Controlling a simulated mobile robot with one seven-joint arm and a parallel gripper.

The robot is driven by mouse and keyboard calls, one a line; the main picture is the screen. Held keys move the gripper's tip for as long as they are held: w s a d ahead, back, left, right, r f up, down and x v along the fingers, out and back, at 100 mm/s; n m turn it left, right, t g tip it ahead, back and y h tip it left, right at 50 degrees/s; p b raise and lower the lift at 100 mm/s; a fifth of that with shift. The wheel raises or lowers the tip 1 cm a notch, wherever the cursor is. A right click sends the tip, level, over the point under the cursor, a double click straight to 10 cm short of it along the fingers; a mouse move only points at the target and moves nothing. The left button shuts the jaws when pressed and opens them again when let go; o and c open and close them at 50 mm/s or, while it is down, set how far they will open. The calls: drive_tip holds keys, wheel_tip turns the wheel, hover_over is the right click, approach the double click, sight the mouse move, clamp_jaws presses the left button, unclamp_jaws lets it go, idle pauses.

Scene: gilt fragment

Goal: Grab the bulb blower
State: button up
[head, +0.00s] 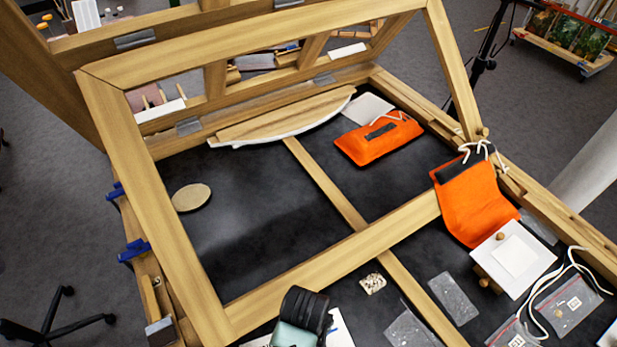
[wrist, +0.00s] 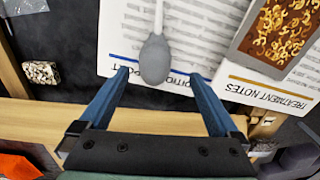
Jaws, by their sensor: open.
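The bulb blower (wrist: 155,62) shows in the wrist view as a grey bulb with a pale nozzle pointing to the top of the picture. It lies on a white printed sheet (wrist: 116,45). My gripper (wrist: 160,75) is open. Its two blue fingers stand left and right of the bulb's near end, with a gap on each side, and nothing is held. I cannot tell how high the fingertips are above the sheet. In the head view my wrist shows at the bottom edge, and the blower is not visible.
A wooden bar (wrist: 165,122) crosses below my fingers. A tray of golden curls (wrist: 283,30) and a "Treatment Notes" sheet (wrist: 250,85) lie at right. A patterned fragment (head: 373,283) sits on the black surface.

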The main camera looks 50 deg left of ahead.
drive_tip(key=shift+w+d+f+p, duration=0.1)
drive_tip(key=shift+w+f+p, duration=0.15)
drive_tip(key=shift+f, duration=1.1)
drive_tip(key=shift+w+f+p, duration=0.15)
drive_tip(key=shift+f+p, duration=0.1)
drive_tip(key=shift+f, duration=1.65)
drive_tip(key=c, duration=1.4)
